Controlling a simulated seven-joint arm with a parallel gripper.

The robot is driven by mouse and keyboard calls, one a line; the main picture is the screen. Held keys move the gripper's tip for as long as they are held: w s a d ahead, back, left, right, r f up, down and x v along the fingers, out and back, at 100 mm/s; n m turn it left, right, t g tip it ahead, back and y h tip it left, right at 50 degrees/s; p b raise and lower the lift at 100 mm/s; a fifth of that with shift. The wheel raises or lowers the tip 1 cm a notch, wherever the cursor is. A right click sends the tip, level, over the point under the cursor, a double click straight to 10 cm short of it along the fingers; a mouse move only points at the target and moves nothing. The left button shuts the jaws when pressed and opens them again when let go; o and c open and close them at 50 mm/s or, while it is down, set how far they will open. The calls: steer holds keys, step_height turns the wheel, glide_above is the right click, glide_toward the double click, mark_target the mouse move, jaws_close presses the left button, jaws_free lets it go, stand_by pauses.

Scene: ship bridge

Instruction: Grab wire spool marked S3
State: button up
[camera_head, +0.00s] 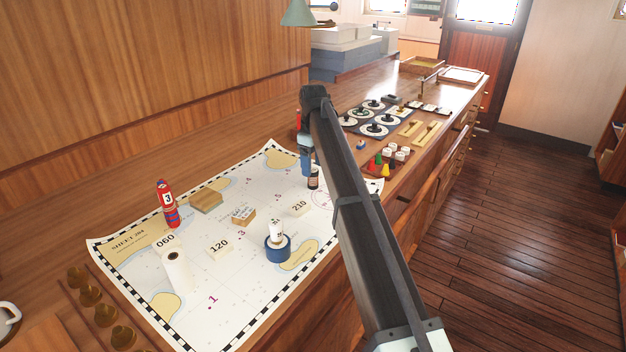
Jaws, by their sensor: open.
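I cannot read an S3 mark anywhere. Several round pieces with dark centres and pale rims, possibly the wire spools (375,104), sit on a dark board on the counter, right of my arm; their labels are too small to read. My gripper (306,165) hangs at the end of my arm, low over the far right part of the chart, left of and nearer than that board. The arm partly covers it and its fingers are hard to make out. I see nothing held in it.
A tray of coloured pieces (378,163) stands right of my arm. Wooden panelling (150,80) bounds the left.

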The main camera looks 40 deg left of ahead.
mark_target(314, 170)
steer(key=shift+w+f, duration=0.15)
steer(key=shift+f, duration=2.5)
steer(key=shift+c, duration=0.5)
steer(key=c, duration=1)
